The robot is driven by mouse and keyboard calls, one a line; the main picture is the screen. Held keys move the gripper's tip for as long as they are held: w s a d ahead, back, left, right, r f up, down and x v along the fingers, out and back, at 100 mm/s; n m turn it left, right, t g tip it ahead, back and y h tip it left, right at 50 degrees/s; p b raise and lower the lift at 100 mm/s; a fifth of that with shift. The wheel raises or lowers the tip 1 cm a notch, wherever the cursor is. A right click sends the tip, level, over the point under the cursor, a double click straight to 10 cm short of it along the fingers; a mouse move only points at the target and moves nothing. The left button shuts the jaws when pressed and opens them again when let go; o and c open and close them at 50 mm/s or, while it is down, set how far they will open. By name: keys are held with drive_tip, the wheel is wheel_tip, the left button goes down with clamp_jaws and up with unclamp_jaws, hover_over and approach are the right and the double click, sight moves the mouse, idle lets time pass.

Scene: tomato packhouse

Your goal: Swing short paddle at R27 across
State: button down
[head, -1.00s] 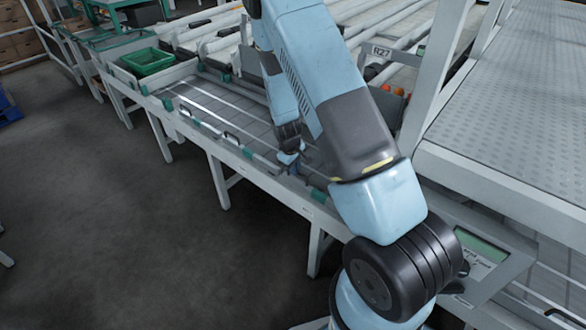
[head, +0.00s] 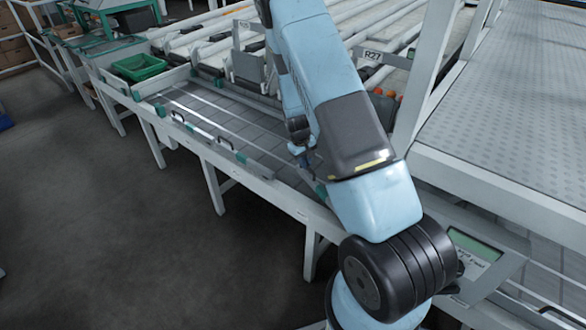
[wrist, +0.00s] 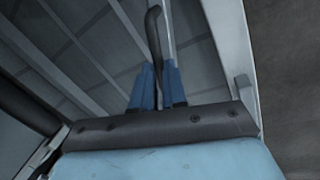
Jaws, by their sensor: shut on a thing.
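The R27 sign (head: 373,54) is on the frame at the lane end, right of my arm in the head view. My gripper (head: 309,160) is low over the slatted bench below it, partly hidden behind my arm. In the wrist view, the blue fingers of my gripper (wrist: 157,82) are closed on a dark curved handle (wrist: 153,32), which rises between them. A thin pale bar (wrist: 168,30) shows beside the handle. I take this for the short paddle; its full length and angle are hidden in the head view.
A dimpled grey deck (head: 500,115) is at right. Floor in front (head: 100,230) is clear.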

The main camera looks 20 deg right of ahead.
drive_tip(key=d+m+g, duration=0.1)
drive_tip(key=d+m, duration=0.6)
drive_tip(key=d, duration=0.8)
drive_tip(key=s+d+m+g+y, duration=0.1)
drive_tip(key=s+d+m, duration=0.6)
drive_tip(key=s+d, duration=0.3)
drive_tip(key=shift+s+d, duration=0.15)
drive_tip(key=shift+d, duration=1.05)
drive_tip(key=shift+s+d+g, duration=0.1)
drive_tip(key=shift+s+g, duration=0.05)
drive_tip(key=shift+g, duration=0.15)
drive_tip(key=c, duration=1.5)
unclamp_jaws()
drive_tip(key=o, duration=0.3)
drive_tip(key=shift+o, duration=0.2)
